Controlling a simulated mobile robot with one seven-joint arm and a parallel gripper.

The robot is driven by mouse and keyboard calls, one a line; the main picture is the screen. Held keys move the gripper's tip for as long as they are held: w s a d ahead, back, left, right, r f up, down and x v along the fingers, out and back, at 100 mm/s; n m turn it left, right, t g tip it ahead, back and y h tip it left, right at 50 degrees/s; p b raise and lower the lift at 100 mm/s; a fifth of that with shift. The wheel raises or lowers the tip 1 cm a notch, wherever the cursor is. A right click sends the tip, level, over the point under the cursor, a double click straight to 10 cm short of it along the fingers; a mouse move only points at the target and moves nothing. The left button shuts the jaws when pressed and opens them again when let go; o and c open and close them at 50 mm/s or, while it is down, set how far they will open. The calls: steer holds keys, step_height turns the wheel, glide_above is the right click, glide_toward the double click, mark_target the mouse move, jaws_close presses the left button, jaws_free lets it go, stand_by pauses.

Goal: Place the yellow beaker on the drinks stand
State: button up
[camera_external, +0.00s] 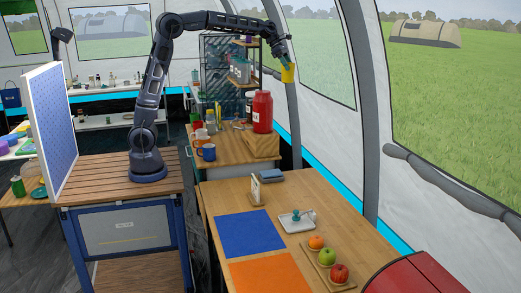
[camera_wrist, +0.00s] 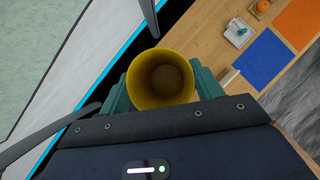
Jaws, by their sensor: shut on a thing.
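The yellow beaker (camera_external: 288,74) is held high in the air by my gripper (camera_external: 284,60), in front of the tent wall. In the wrist view my gripper (camera_wrist: 162,92) has its two teal fingers shut on opposite sides of the beaker (camera_wrist: 160,68). The beaker's open mouth faces the wrist camera and it looks empty inside. Behind the arm is a tiered rack (camera_external: 241,72) with small items on its shelves. I cannot tell for sure whether this rack is the drinks stand.
A red jar (camera_external: 263,112) and mugs (camera_external: 207,152) stand on the side counter below the arm. The near table holds a blue mat (camera_external: 250,233), an orange mat (camera_external: 270,275), a white tray (camera_external: 297,222) and fruit (camera_external: 327,257). A tent pole (camera_external: 288,110) runs close by.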

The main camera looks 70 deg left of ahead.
steer(key=s+a+n+t+y, duration=0.1)
steer(key=s+a+n+y, duration=0.35)
steer(key=a, duration=1.65)
steer(key=s+a+n+h, duration=0.15)
steer(key=s+a, duration=0.55)
steer(key=a, duration=1.5)
steer(key=s+a+n+y, duration=0.4)
steer(key=s+a+n, duration=0.2)
steer(key=s+a, duration=2.35)
steer(key=f, duration=1.5)
steer(key=d+f, duration=0.1)
steer(key=f, duration=3)
steer(key=shift+s+d, duration=0.3)
steer(key=shift+s, duration=0.1)
steer(key=o, duration=0.9)
steer(key=shift+f, duration=0.1)
steer(key=o, duration=0.3)
steer(key=shift+o, duration=0.2)
